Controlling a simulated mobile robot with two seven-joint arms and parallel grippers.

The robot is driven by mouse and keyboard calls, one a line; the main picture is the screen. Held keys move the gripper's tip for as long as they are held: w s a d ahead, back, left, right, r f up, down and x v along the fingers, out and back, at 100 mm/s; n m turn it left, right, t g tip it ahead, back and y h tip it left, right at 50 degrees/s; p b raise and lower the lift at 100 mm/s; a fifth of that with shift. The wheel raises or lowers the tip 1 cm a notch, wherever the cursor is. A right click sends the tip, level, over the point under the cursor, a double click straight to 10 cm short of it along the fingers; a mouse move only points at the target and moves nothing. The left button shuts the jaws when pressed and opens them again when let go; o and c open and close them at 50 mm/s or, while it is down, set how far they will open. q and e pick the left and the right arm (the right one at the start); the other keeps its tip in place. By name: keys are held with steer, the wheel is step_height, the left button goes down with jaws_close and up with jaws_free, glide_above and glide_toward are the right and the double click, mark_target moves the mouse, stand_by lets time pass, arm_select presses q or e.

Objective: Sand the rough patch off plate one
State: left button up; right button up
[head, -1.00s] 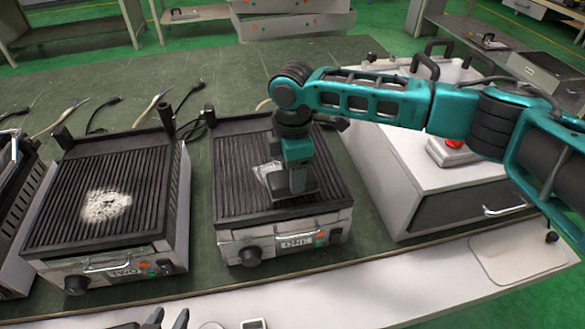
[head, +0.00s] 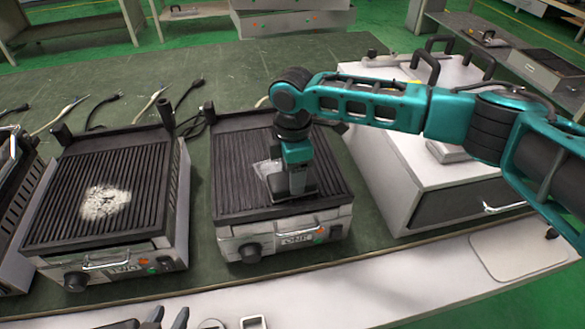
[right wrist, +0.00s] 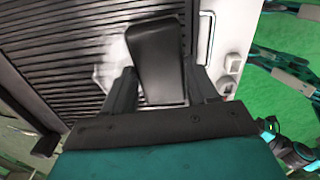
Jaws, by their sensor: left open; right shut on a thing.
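Plate one (head: 232,160) is the dark ribbed top of the grill labelled ONE, at the middle of the head view. A pale rough patch (head: 264,168) shows on it just left of my right gripper (head: 296,178). The patch also shows in the right wrist view (right wrist: 110,62), partly hidden by a finger and the held tool. My right gripper is shut on a dark, flat-faced sanding tool (right wrist: 157,52), held low over the plate; whether it touches the ribs I cannot tell. My left gripper (head: 166,320) is open at the bottom edge, only its fingertips showing.
A second grill labelled TWO (head: 60,190) stands to the left with a white patch (head: 104,202) on its plate. A white cabinet (head: 400,190) stands close on the right, under my right arm. Cables (head: 105,108) lie behind the grills. A pale ledge runs in front.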

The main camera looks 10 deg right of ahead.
steer(key=shift+f, duration=0.15)
steer(key=shift+w, duration=0.1)
steer(key=shift+w+b, duration=0.4)
steer(key=shift+w, duration=1.3)
arm_select(q)
steer(key=shift+f+b, duration=0.75)
steer(key=shift+f, duration=0.4)
arm_select(e)
steer(key=shift+w+f, duration=0.15)
steer(key=shift+w, duration=0.95)
arm_select(q)
steer(key=shift+w+f+b, duration=0.1)
steer(key=shift+f+b, duration=0.3)
steer(key=shift+b, duration=0.05)
arm_select(e)
steer(key=shift+w, duration=0.65)
arm_select(q)
steer(key=shift+f+b, duration=0.85)
steer(key=shift+f, duration=0.05)
arm_select(e)
steer(key=shift+w+f, duration=0.1)
steer(key=shift+w, duration=0.6)
arm_select(q)
step_height(320, 180, down, 2)
steer(key=shift+f+b, duration=0.1)
steer(key=shift+b, duration=1)
arm_select(e)
steer(key=shift+w, duration=1)
steer(key=shift+r, duration=0.25)
